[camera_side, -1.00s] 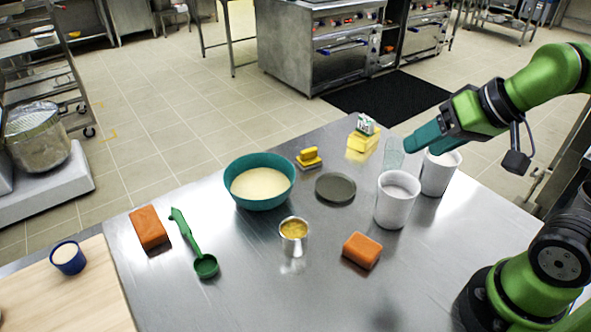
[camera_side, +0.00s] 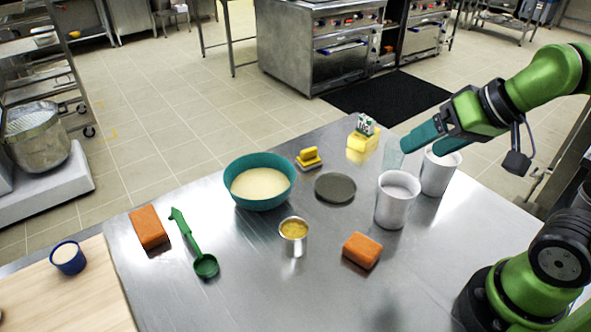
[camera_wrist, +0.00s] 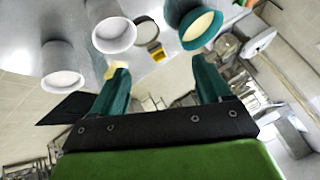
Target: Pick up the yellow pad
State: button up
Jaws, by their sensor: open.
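Two yellow things stand near the table's far edge, and I cannot tell for sure which is the pad. One is a small yellow piece with a raised yellow grip on a grey base (camera_side: 309,157), right of the teal bowl. The other is a yellow block (camera_side: 362,142) with a green-and-white piece on top. My gripper (camera_side: 422,147) is open and empty, right of both and above the table near the cups. In the wrist view, my gripper (camera_wrist: 160,75) shows its two teal fingers apart. The gripped yellow piece (camera_wrist: 159,55) appears between them; the yellow block (camera_wrist: 118,65) is partly hidden by the left finger.
A clear glass (camera_side: 393,155) and two white cups (camera_side: 397,200) (camera_side: 438,172) stand close to my gripper. A grey disc (camera_side: 335,188), teal bowl (camera_side: 260,182), metal tin (camera_side: 293,236), orange blocks (camera_side: 361,250) (camera_side: 149,227) and green scoop (camera_side: 195,245) are on the table.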

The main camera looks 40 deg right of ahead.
jog(key=shift+o, duration=1.4)
jog(key=n+g+h, duration=0.2)
jog(key=g+h, duration=0.1)
send_near(308, 149)
jog(key=x, duration=0.6)
jog(key=shift+w+a+f, duration=0.1)
jog(key=shift+w+a, duration=0.1)
jog(key=x, duration=0.5)
jog(key=shift+d+f, duration=0.25)
jog(key=shift+f, duration=0.1)
jog(key=c, duration=1.2)
